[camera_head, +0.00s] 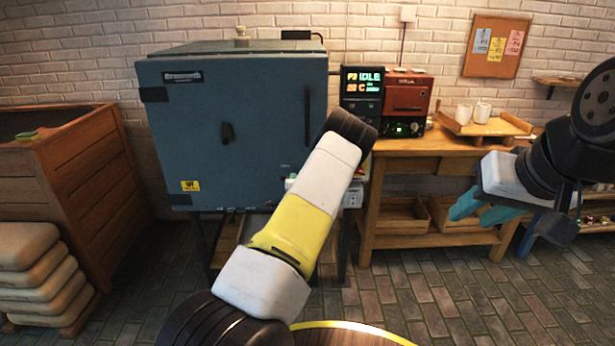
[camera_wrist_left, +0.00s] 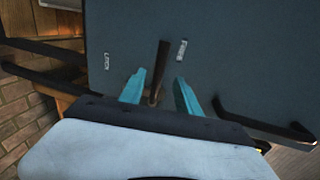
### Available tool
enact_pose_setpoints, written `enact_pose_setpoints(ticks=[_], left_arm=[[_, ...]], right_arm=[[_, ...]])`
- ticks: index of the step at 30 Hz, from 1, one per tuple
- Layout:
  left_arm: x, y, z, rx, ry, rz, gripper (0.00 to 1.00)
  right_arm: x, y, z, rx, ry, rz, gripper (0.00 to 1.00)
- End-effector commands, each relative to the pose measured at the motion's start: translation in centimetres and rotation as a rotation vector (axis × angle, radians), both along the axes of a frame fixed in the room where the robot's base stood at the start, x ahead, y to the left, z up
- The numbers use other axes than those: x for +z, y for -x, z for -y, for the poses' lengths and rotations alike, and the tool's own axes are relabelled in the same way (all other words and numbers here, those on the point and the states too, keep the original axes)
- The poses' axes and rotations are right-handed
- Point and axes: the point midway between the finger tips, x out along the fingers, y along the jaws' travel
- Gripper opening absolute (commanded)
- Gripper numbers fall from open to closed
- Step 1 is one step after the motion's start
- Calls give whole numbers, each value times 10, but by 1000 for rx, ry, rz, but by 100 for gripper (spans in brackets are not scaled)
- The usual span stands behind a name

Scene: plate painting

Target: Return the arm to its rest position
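My left arm (camera_head: 300,225) reaches up across the middle of the head view, and its gripper is hidden there. In the left wrist view my left gripper (camera_wrist_left: 160,92) has its two teal fingers apart, with a dark lever (camera_wrist_left: 158,72) showing between them. I cannot tell whether they touch it. A small label reading "LATCH" is beside the lever on a dark blue surface. My right gripper (camera_head: 483,209) hangs at the right of the head view, its teal fingers apart and nothing between them.
A large blue kiln (camera_head: 235,110) stands shut behind my left arm. A wooden bench (camera_head: 430,160) with a red unit (camera_head: 407,96) and a tray of mugs (camera_head: 485,127) is right of it. Stacked sacks (camera_head: 40,270) and a wooden crate (camera_head: 75,160) stand left. Brick floor is open front right.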

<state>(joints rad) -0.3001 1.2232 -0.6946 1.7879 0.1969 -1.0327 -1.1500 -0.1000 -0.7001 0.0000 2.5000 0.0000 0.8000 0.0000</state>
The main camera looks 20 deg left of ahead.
Motion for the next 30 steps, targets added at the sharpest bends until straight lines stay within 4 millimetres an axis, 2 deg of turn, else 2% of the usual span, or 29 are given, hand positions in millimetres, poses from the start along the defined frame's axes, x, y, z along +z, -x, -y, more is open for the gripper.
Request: enact_pose_setpoints(ticks=[4, 13, 16, 20, 23, 26, 30], left_arm=[[3, 9, 2, 1, 0, 1, 40], [3, 9, 2, 2, 2, 2, 40], [10, 10, 0, 22, 40, -2, 40], [35, 16, -5, 97, 196, -19, 40], [61, 28, -4, 172, 379, -46, 40], [87, 46, 4, 235, 566, -81, 40], [127, 76, 24, 299, 811, -134, 40]], right_arm=[[0, 0, 0, 0, 0, 0, 36], [0, 0, 0, 0, 0, 0, 36], [0, 0, 0, 0, 0, 0, 36], [0, 0, 0, 0, 0, 0, 36], [0, 0, 0, 0, 0, 0, 36], [0, 0, 0, 0, 0, 0, 36], [0, 0, 0, 0, 0, 0, 36]])
